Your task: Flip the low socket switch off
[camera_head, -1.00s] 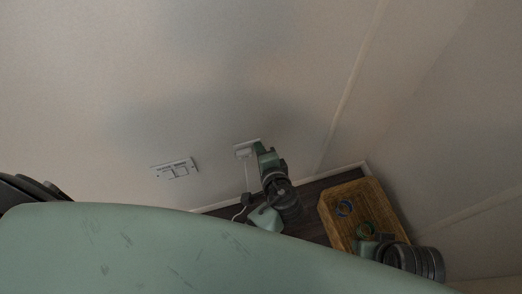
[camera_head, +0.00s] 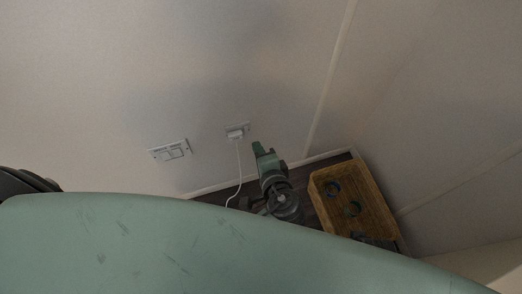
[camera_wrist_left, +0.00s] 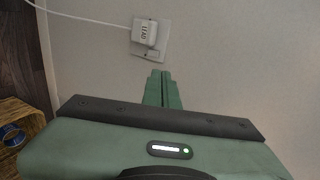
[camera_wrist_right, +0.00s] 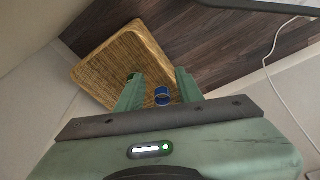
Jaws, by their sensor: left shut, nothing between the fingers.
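A white socket (camera_head: 237,131) with a plug and cable is on the wall. In the left wrist view the plug (camera_wrist_left: 145,31) sits in the socket plate (camera_wrist_left: 170,42), with a small switch (camera_wrist_left: 152,53) at the plate's lower edge; I cannot tell its position. My left gripper (camera_head: 256,146) is shut and empty, just right of and below the socket in the head view, with a gap between. Its fingertips (camera_wrist_left: 163,73) point at the plate in the left wrist view. My right gripper (camera_wrist_right: 158,78) is open and empty above a wicker basket.
A wider white switch plate (camera_head: 170,150) is on the wall to the left. The wicker basket (camera_wrist_right: 95,68) stands on the dark floor in the corner, with blue rings (camera_wrist_right: 162,97) in it. The white cable (camera_head: 239,165) hangs from the plug to the floor.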

